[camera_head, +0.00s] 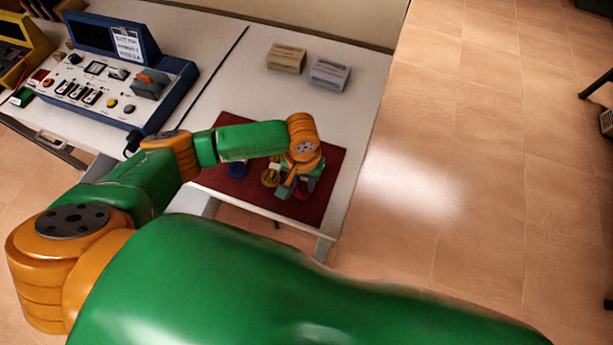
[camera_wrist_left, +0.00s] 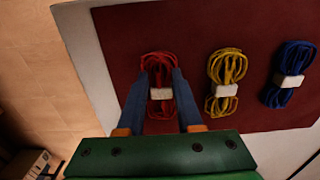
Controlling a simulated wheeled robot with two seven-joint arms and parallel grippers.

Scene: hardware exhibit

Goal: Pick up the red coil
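The red coil (camera_wrist_left: 160,65), tied with a white band, lies on the dark red mat (camera_wrist_left: 190,45) in the left wrist view. My left gripper (camera_wrist_left: 162,76) is over it, with its two dark blue fingers apart, one on each side of the coil. I cannot tell whether the fingers touch it. In the head view the left gripper (camera_head: 288,190) is low over the mat (camera_head: 328,155), and the wrist hides most of the red coil. My right gripper is out of view.
A yellow coil (camera_wrist_left: 227,68) and a blue coil (camera_wrist_left: 296,65) lie to the right on the mat. A tan box (camera_head: 286,58) and a grey box (camera_head: 329,74) stand at the table's back. A blue control console (camera_head: 120,75) stands to the left.

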